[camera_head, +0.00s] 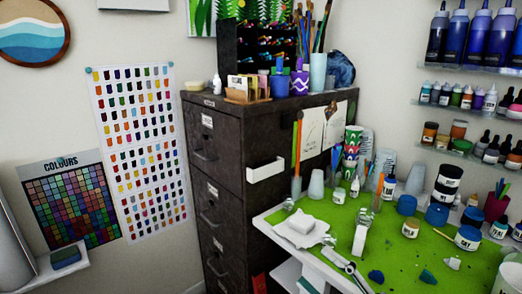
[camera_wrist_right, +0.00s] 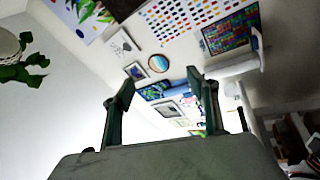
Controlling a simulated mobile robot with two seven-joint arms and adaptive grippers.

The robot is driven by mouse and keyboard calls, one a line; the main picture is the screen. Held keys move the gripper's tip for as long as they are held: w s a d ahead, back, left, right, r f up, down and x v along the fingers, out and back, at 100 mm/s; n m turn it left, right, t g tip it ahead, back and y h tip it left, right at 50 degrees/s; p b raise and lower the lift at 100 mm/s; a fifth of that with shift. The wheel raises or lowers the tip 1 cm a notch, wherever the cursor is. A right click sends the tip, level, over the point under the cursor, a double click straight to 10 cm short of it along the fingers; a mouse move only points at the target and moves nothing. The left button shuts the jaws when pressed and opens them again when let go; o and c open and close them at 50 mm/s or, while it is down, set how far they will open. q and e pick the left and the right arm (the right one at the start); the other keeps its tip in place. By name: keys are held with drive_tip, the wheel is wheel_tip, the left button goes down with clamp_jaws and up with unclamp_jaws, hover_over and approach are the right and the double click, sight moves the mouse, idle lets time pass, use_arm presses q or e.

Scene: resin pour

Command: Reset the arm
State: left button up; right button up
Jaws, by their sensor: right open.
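My right gripper (camera_wrist_right: 162,80) shows in the right wrist view with its two dark fingers spread wide. Nothing is between them, and they touch nothing that I can see. Behind them are the wall and several framed pictures, well beyond the fingertips. In the head view I cannot make out the right gripper for sure. My left gripper shows in neither view.
A white table with a green mat (camera_head: 395,235) holds bottles, cups, jars and tools at the right. A dark filing cabinet (camera_head: 225,165) stands behind it, with brushes and cups on top. Shelves of bottles (camera_head: 470,68) are on the right wall. Colour charts (camera_head: 138,150) hang at left.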

drive_tip(key=s+d+f+m+h, duration=0.1)
drive_tip(key=d+f+m+h, duration=0.2)
drive_tip(key=f+m+h, duration=0.55)
drive_tip(key=s+d+f+m+h, duration=0.1)
drive_tip(key=d+f+m+h, duration=0.4)
drive_tip(key=f, duration=0.7)
drive_tip(key=s+f+m+g, duration=0.4)
drive_tip(key=s+f+m, duration=0.2)
drive_tip(key=s+f, duration=0.5)
wheel_tip(320, 180, down, 4)
drive_tip(key=shift+s+f, duration=0.15)
drive_tip(key=shift+s, duration=0.05)
